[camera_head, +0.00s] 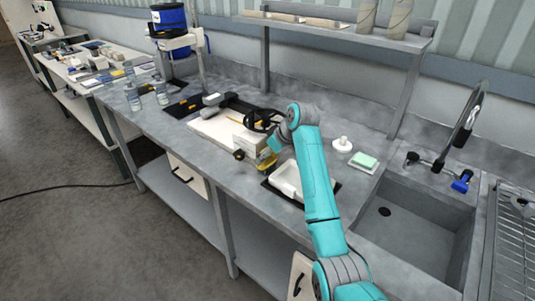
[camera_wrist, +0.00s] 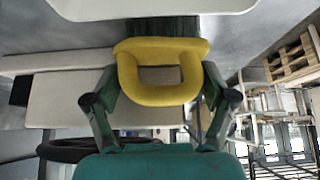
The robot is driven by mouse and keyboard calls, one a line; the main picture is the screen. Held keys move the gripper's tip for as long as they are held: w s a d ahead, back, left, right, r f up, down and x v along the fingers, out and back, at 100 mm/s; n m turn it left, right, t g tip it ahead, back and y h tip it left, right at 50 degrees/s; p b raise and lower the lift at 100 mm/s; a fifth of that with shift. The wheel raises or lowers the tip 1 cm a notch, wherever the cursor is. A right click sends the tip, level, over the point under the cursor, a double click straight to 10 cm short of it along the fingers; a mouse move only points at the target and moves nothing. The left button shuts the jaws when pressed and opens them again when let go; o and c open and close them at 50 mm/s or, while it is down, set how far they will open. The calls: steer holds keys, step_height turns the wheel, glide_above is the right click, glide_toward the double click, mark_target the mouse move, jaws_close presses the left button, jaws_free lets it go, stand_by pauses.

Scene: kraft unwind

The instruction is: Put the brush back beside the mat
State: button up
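The brush is a yellow loop handle (camera_wrist: 160,97) with a dark green part (camera_wrist: 163,27) beyond it in the wrist view. My gripper (camera_wrist: 160,80) has one finger at each side of the yellow loop and appears shut on it. In the head view the yellow of the brush (camera_head: 266,161) shows low over the counter, beside a white box-shaped thing. Whether it touches the counter is hard to tell. A dark mat (camera_head: 269,187) lies under a white tray (camera_head: 283,181) just right of the brush. Another dark mat (camera_head: 178,109) lies farther left.
A white board with a pale block (camera_head: 246,139) and a black wheel (camera_head: 262,120) stands left of my gripper. A white round-topped item (camera_head: 342,145) and a green sponge (camera_head: 364,160) lie right, before the sink (camera_head: 410,222). A shelf (camera_head: 340,33) spans the back.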

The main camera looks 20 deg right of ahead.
steer(key=shift+o, duration=1.3)
steer(key=shift+r, duration=0.25)
steer(key=v, duration=1.2)
steer(key=shift+f, duration=0.15)
